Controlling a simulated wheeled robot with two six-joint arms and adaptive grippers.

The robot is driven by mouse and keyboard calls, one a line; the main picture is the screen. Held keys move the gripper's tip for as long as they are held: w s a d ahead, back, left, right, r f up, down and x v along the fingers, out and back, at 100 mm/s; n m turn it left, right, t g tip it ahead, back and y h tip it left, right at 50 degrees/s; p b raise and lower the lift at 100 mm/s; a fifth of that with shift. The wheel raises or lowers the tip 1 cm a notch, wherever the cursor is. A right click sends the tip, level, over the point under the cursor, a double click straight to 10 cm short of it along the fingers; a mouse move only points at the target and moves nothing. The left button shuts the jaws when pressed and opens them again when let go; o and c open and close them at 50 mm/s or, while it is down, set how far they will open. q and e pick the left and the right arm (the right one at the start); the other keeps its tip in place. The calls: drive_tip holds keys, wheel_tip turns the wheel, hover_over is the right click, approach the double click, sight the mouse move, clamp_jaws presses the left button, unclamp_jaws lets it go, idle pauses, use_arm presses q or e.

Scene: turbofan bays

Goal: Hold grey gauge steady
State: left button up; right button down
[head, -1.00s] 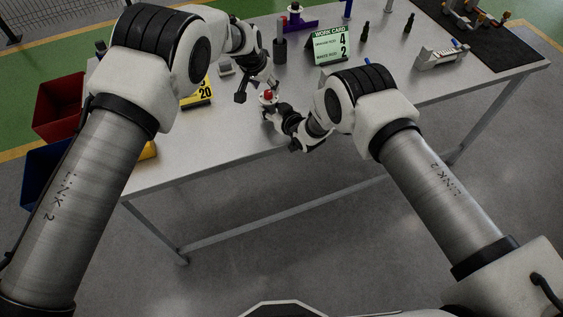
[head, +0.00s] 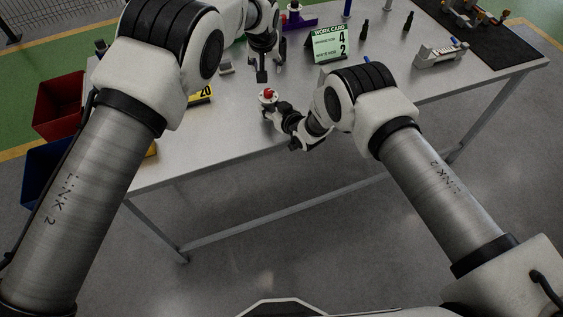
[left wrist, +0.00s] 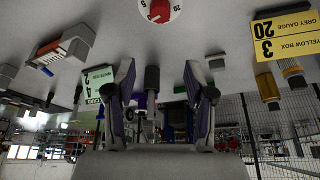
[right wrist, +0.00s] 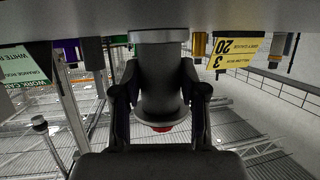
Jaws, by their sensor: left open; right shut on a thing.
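A green and white work card (head: 329,44) stands behind to the right. A grey fixture (head: 441,54) stands farther right. Red (head: 58,105) and blue bins are at the left. Table right of the gauge is mostly clear.

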sight(268, 91)
use_arm(q)
wheel_tip(268, 91, down, 9)
drive_tip(key=m, duration=0.2)
drive_tip(key=m+h, duration=0.1)
drive_tip(key=m, duration=0.1)
drive_tip(key=shift+a+g+h, duration=0.1)
drive_tip(key=shift+g+h, duration=0.2)
drive_tip(key=shift+g, duration=0.1)
drive_tip(key=m, duration=0.2)
drive_tip(key=m+g+h, duration=0.1)
drive_tip(key=m, duration=0.2)
drive_tip(key=shift+w+r+h, duration=0.1)
drive_tip(key=shift+w+h, duration=0.05)
drive_tip(key=shift+h, duration=0.15)
drive_tip(key=v, duration=1.2)
drive_tip(key=s+d+f+n+g+h, duration=0.2)
drive_tip(key=s+d+f+n+h, duration=0.1)
drive_tip(key=s+f+n, duration=0.5)
drive_tip(key=s+d+f+n+g+h, duration=0.2)
drive_tip(key=s+f+n+h, duration=0.4)
drive_tip(key=s+n, duration=0.5)
wheel_tip(268, 91, down, 2)
drive_tip(key=shift+s+d+f+g+h, duration=0.2)
drive_tip(key=shift+s+d+g+h, duration=0.25)
drive_tip(key=shift+d, duration=0.45)
drive_tip(key=shift+s, duration=0.1)
